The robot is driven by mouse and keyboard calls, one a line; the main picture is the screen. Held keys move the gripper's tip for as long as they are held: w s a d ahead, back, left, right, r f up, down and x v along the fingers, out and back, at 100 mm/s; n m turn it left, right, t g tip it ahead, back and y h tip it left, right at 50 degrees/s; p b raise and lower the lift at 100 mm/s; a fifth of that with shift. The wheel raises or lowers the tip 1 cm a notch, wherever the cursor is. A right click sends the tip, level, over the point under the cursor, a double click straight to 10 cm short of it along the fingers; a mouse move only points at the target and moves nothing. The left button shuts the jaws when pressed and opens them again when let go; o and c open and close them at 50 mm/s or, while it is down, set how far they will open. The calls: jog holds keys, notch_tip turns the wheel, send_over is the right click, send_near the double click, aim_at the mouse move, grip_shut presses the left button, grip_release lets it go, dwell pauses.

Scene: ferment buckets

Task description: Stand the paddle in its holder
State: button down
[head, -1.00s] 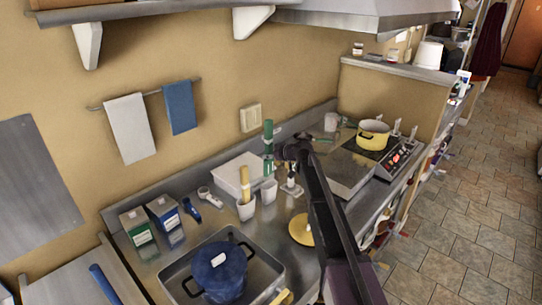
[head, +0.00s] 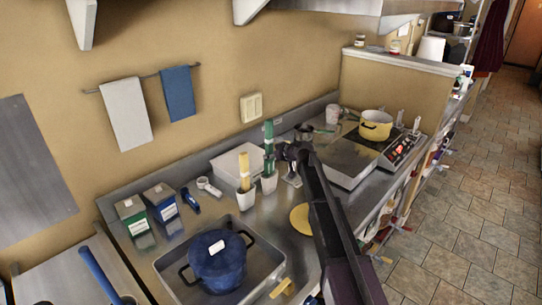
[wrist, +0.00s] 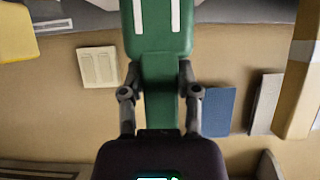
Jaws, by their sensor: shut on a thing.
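A green paddle (head: 268,142) stands upright in the head view, its lower end at the mouth of a white cup-like holder (head: 269,185). I cannot tell for sure how far the paddle is inside. My gripper (head: 274,154) reaches it from the right and is shut on it. In the wrist view my gripper (wrist: 160,82) has a finger on each side of the narrower green part, and the wider part of the paddle (wrist: 158,30) with white stripes is beyond. The wrist view does not show the holder.
A yellow paddle (head: 244,165) stands in a second white holder (head: 246,199) just left. A white bin (head: 228,163) is behind. A blue pot (head: 218,258) sits in a metal tray (head: 273,262) in front. A scale-like steel box (head: 346,163) and yellow pot (head: 376,124) are right.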

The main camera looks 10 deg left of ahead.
aim_at(271, 170)
jog(key=shift+f+b, duration=3.8)
jog(key=shift+f, duration=0.25)
jog(key=shift+c, duration=1.3)
grip_release()
